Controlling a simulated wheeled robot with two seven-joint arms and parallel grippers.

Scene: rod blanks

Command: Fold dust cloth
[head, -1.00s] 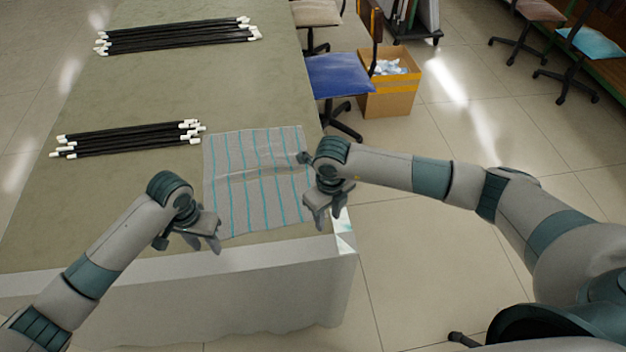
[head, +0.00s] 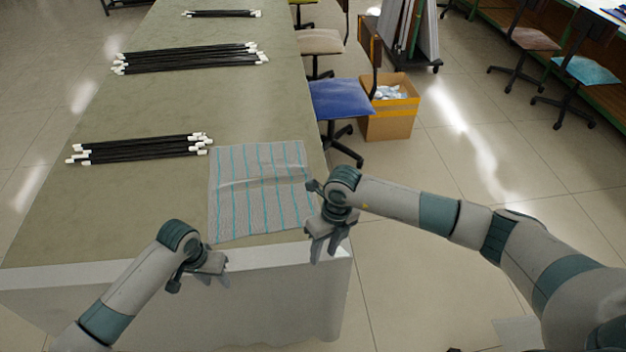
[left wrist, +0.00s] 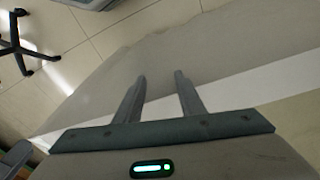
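The dust cloth (head: 262,190) is grey with teal stripes. It lies spread nearly flat on the near right part of the table (head: 110,220), with a slight crease across it. My left gripper (head: 216,280) is in front of the table's near edge, below and left of the cloth, apart from it. In the left wrist view its two fingers (left wrist: 161,80) stand apart with nothing between them. My right gripper (head: 322,255) is at the table's near right corner, beside the cloth's lower right corner. Its fingers point down and look apart, with nothing seen between them.
Bundles of black rods with white ends lie on the table: one left of the cloth (head: 140,148), one further back (head: 190,58) and one at the far end (head: 222,14). A blue chair (head: 342,98) and a cardboard box (head: 388,115) stand right of the table.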

